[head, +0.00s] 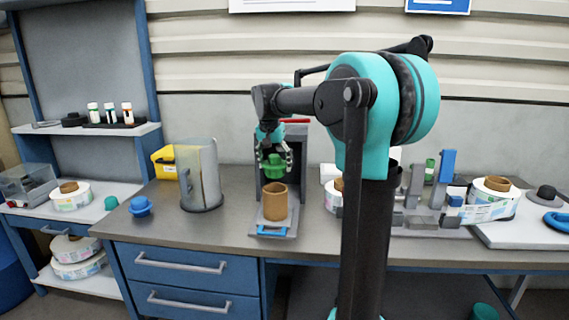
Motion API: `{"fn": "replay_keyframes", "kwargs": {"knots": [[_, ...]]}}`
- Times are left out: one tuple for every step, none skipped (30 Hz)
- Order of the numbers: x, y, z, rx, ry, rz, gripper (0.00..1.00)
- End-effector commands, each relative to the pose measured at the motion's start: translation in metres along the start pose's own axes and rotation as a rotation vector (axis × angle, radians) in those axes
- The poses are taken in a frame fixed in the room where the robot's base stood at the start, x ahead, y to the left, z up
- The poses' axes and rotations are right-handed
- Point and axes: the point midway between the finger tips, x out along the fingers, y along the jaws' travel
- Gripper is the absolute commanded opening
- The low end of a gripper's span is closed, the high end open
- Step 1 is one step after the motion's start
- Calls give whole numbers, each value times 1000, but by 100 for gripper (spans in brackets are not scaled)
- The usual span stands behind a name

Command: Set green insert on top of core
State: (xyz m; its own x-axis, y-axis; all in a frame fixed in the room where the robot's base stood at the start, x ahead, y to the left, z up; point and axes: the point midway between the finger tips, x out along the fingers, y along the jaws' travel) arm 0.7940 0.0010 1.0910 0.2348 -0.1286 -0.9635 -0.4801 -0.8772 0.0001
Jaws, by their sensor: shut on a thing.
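The green insert (273,167) is held in my gripper (275,160), whose fingers are shut on it. The brown cardboard core (275,202) stands upright on a grey fixture base (262,229) with a blue part at its front. The insert is above the core's open top, roughly over it and slightly to the left in the head view. A small gap seems to show between them. The inside of the core is mostly hidden.
A grey upright frame stands behind the core. A clear cylinder (201,177) and a blue insert (141,205) are to the left. Label reels (489,204) and grey-blue blocks (443,178) stand to the right. Bare bench top (165,226) lies left of the fixture.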

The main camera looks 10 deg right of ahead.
Motion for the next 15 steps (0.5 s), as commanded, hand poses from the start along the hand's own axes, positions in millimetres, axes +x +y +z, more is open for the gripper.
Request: {"fn": "replay_keyframes", "kwargs": {"knots": [[4, 0, 1, 0, 0, 0, 45], [6, 0, 1, 1, 0, 0, 45], [10, 0, 2, 1, 0, 0, 45], [12, 0, 3, 1, 0, 0, 45], [16, 0, 4, 1, 0, 0, 45], [19, 0, 5, 1, 0, 0, 45], [22, 1, 6, 2, 0, 0, 45], [25, 1, 7, 2, 0, 0, 45], [29, 1, 8, 2, 0, 0, 45], [32, 1, 8, 2, 0, 0, 45], [34, 1, 9, 2, 0, 0, 45], [38, 1, 10, 2, 0, 0, 45], [40, 1, 11, 2, 0, 0, 45], [42, 1, 11, 2, 0, 0, 45], [44, 1, 12, 2, 0, 0, 45]]}}
